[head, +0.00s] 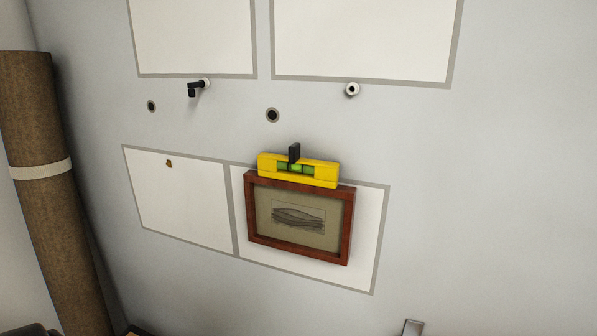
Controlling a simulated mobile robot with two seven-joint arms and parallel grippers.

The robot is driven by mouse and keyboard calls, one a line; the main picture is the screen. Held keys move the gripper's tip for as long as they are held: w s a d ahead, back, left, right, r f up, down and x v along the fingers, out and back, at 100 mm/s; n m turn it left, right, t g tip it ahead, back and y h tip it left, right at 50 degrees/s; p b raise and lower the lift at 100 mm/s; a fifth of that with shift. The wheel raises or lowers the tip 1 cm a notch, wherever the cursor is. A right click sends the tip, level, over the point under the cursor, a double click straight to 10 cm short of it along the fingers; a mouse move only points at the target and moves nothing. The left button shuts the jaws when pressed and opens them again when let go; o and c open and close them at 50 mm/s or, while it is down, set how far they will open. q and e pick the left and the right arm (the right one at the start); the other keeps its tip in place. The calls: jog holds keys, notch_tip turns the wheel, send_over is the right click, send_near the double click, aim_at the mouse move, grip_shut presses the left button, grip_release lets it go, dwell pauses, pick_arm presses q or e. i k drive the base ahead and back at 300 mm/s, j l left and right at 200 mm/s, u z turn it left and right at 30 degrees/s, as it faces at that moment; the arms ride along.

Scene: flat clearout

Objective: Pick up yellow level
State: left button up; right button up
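The yellow level (271,169) rests along the top edge of a reddish-brown framed picture (350,228) on the wall. It has a green vial window in its middle, and a small black upright piece (294,153) stands up at its centre. The level and the frame both slope slightly down to the right in the head view.
A rolled brown carpet (40,120) with a pale band stands at the left. A black elbow fitting (195,89) and a round pale fitting (352,89) stick out from the wall above. A small metallic piece (413,327) shows at the bottom edge. The wall right of the picture is bare.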

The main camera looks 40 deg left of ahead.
aim_at(293, 168)
jog(key=u, duration=1.3)
